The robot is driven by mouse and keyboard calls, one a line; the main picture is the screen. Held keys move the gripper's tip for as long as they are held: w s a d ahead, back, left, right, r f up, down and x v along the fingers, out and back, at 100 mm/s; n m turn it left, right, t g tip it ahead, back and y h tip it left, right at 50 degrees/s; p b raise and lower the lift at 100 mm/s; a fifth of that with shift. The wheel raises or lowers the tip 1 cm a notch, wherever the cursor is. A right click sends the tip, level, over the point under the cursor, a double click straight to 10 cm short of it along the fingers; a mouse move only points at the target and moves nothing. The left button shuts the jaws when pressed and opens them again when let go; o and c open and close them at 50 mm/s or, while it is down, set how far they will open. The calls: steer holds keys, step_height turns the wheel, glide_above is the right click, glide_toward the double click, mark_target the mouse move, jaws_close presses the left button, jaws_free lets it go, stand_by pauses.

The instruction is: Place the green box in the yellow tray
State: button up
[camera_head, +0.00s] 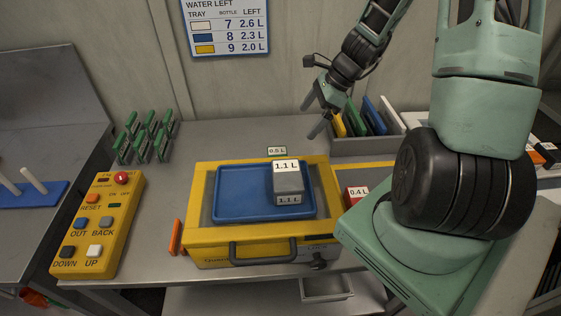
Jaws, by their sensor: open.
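No box that is plainly green shows. A small tag reading 0.5 L (277,150) peeks up behind the yellow case; the body under it is mostly hidden and I cannot tell its colour. A yellow tray (339,126) appears to stand on edge in a grey rack, beside green, blue and white ones. A blue tray (240,193) lies flat on the yellow case (205,240). A grey box with a white top marked 1.1 L (288,180) sits on the blue tray's right side. My gripper (313,119) is open and empty, left of the rack, above the table.
A red box marked 0.4 L (356,193) stands right of the case, partly behind my arm. A yellow button panel (100,225) is at left, with green racks (143,137) behind it. A wall chart (228,28) lists trays.

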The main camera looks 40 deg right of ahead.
steer(key=x, duration=1.2)
steer(key=shift+p, duration=0.4)
steer(key=shift+p+x, duration=0.8)
steer(key=shift+x, duration=1.75)
steer(key=shift+w, duration=0.2)
steer(key=c, duration=1.1)
steer(key=shift+r, duration=0.15)
